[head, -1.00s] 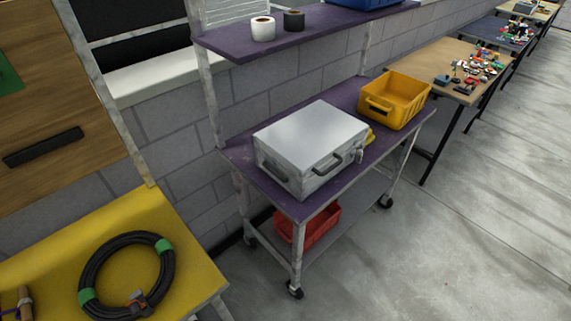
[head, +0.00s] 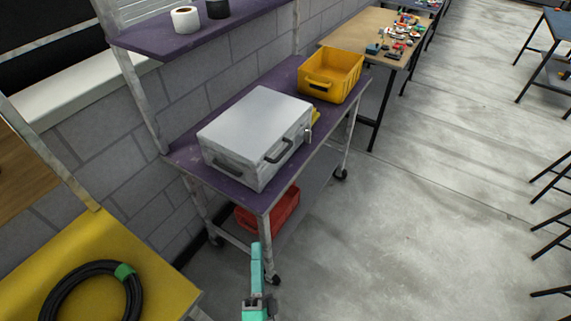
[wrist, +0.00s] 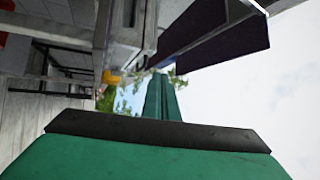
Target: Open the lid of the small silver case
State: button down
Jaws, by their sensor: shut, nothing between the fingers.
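The small silver case (head: 255,125) stands on the purple top of a wheeled cart in the head view. Its lid is down. One dark handle (head: 278,151) is on the side facing right, another dark handle (head: 231,165) is on the left front side, and a small latch or key (head: 308,134) hangs near the right corner. My gripper (head: 256,248) is teal and shows below the cart's front edge, apart from the case. In the wrist view its fingers (wrist: 161,97) are together with nothing between them.
A yellow bin (head: 331,78) stands behind the case on the cart top (head: 190,150). A red bin (head: 268,210) sits on the lower shelf. A yellow table (head: 60,260) with a coiled cable (head: 92,290) is at left.

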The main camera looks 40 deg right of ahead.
jog(key=w+d+r+m+g+h, duration=0.1)
jog(key=w+d+m+g+h, duration=0.2)
jog(key=w+d+m, duration=0.6)
jog(key=w+d+r+m+g+h, duration=0.2)
jog(key=w+d+m+g, duration=0.3)
jog(key=w+d+m, duration=0.4)
jog(key=d+h, duration=0.1)
jog(key=d, duration=0.2)
jog(key=shift+w+d+r+m+g, duration=0.25)
jog(key=shift+d+m+g, duration=0.05)
jog(key=shift+d+g, duration=0.1)
jog(key=shift+w+a, duration=0.1)
jog(key=shift+a, duration=0.05)
